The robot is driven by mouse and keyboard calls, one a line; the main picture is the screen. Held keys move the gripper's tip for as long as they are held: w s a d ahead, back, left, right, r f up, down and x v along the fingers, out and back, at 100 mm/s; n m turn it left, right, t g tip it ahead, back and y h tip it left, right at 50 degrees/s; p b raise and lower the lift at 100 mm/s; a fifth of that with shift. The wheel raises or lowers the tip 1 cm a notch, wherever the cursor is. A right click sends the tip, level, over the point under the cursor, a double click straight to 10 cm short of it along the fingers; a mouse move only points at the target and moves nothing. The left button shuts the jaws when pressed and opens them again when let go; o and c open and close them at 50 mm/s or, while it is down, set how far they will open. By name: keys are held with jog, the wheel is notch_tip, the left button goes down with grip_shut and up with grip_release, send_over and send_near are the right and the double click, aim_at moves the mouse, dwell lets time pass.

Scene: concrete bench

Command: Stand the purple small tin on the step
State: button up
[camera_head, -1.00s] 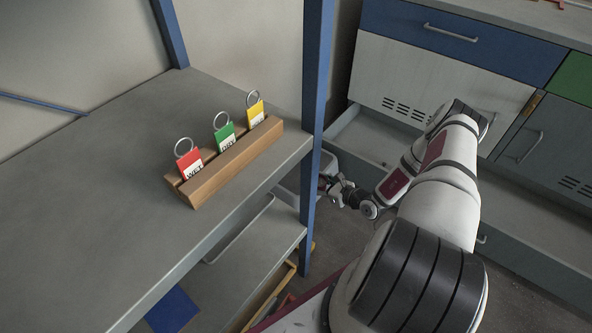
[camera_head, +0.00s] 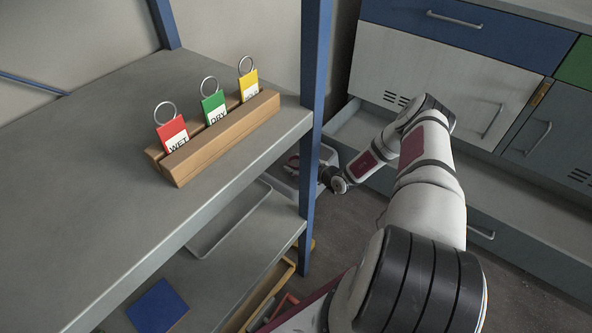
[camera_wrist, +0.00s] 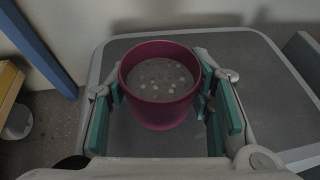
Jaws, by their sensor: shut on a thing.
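The purple small tin (camera_wrist: 162,117) shows in the wrist view as a round, open-topped magenta tin, upright, with grey contents and several pale spots inside. My gripper (camera_wrist: 160,84) is shut on it, with a green-padded finger on each side. Below the tin lies the step (camera_wrist: 255,62), a dark grey top with a pale rounded rim. I cannot tell whether the tin's base touches it. In the head view my gripper (camera_head: 318,176) is low behind the blue shelf post, which hides much of it; a dark red patch there may be the tin.
The blue shelf post (camera_head: 312,120) stands close beside my gripper. A wooden holder (camera_head: 222,138) with red, green and yellow tags sits on the shelf (camera_head: 90,190). A grey tray (camera_head: 228,220) is on the lower shelf. Cabinets with an open drawer (camera_head: 350,125) stand behind my arm.

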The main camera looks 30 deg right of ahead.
jog(key=shift+f, duration=0.3)
jog(key=shift+f, duration=0.1)
jog(key=o, duration=1.3)
jog(key=shift+f, duration=0.1)
jog(key=shift+s+r, duration=0.15)
jog(key=shift+r, duration=0.15)
jog(key=p+v, duration=0.4)
jog(key=v, duration=0.7)
jog(key=shift+s+d+r+p, duration=0.1)
jog(key=shift+s+d+p, duration=0.05)
jog(key=shift+s+p, duration=0.25)
